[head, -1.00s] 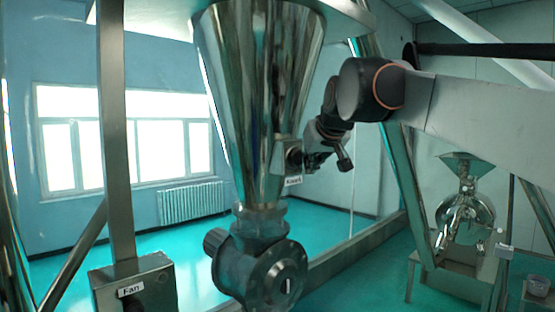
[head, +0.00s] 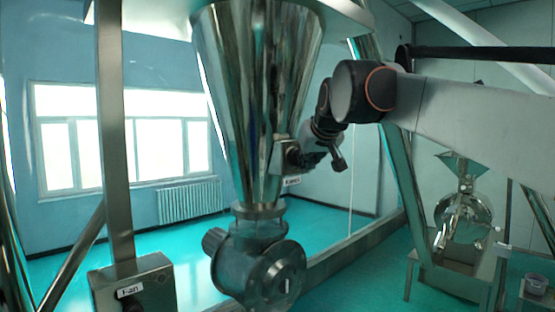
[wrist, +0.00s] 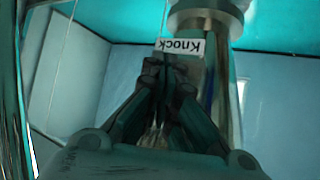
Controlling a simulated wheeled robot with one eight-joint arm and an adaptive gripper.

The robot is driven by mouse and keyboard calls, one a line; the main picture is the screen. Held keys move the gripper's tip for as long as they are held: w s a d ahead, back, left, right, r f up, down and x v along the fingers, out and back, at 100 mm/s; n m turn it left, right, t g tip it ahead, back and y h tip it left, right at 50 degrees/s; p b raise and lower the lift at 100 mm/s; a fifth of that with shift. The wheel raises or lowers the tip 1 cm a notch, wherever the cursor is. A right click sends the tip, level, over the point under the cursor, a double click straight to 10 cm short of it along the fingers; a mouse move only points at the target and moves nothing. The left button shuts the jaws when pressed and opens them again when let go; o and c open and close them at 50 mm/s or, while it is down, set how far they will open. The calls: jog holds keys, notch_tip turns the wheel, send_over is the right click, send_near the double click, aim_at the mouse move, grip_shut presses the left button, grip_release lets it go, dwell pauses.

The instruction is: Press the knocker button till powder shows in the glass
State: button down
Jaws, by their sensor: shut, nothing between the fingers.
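The steel hopper cone (head: 245,80) stands in the middle of the head view. The knocker box (head: 277,157) is on its lower right side, with a white "Knock" label (head: 292,181) under it. The label also shows upside down in the wrist view (wrist: 180,46). My gripper (head: 298,158) is shut and empty, its fingertips at the face of the box. The fingers (wrist: 167,68) hide the button, so I cannot tell whether it is pressed. The sight glass (head: 258,225) under the cone looks clear greenish; no powder is discernible in it.
A rotary valve (head: 268,277) hangs below the glass. A box labelled "Fan" (head: 135,286) is on the post at lower left. Steel frame posts (head: 115,150) stand around the hopper. Another machine (head: 462,215) stands at the right, with a small container (head: 537,284) near it.

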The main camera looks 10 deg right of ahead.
jog(key=shift+w+a, duration=0.45)
jog(key=shift+w, duration=0.15)
dwell(1.1)
jog(key=shift+s+d, duration=0.7)
jog(key=shift+s, duration=0.25)
jog(key=s+d, duration=0.1)
jog(key=s, duration=0.1)
jog(key=s+d, duration=0.2)
dwell(0.5)
dwell(0.4)
